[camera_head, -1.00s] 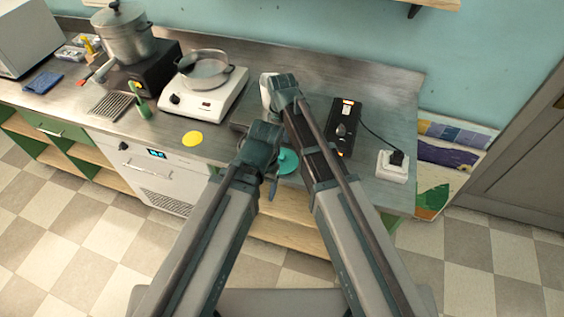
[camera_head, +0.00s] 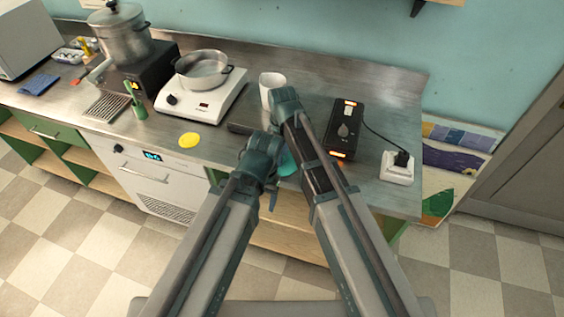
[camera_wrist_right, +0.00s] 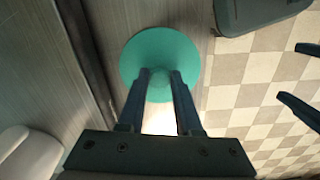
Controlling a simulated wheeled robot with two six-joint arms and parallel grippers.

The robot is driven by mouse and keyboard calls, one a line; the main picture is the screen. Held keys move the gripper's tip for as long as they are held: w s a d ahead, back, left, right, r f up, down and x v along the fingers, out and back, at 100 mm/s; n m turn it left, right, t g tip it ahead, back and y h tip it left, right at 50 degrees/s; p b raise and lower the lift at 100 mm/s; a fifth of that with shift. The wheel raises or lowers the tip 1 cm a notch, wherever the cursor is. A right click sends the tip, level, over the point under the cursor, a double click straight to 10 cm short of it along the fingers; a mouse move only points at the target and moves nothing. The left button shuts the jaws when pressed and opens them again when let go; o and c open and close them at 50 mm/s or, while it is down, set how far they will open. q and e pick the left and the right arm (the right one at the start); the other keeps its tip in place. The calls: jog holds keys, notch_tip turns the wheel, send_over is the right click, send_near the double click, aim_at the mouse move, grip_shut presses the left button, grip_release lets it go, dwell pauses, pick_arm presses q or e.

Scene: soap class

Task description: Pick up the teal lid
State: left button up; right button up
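The teal lid (camera_wrist_right: 160,48) is a round disc in the right wrist view, near the front edge of the counter. My right gripper (camera_wrist_right: 160,76) is over it, its two fingers close together on either side of the knob at the lid's middle. In the head view only a small part of the lid (camera_head: 287,164) shows; my arms hide the rest, and the right fingertips are hidden too. My left gripper (camera_head: 272,198) is low in front of the counter edge. Its fingers also show apart and empty at the right of the wrist view (camera_wrist_right: 302,80).
A white cup (camera_head: 270,80) stands behind my right arm. A white hot plate with a pan (camera_head: 205,98) and a yellow disc (camera_head: 189,140) are to the left.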

grip_shut()
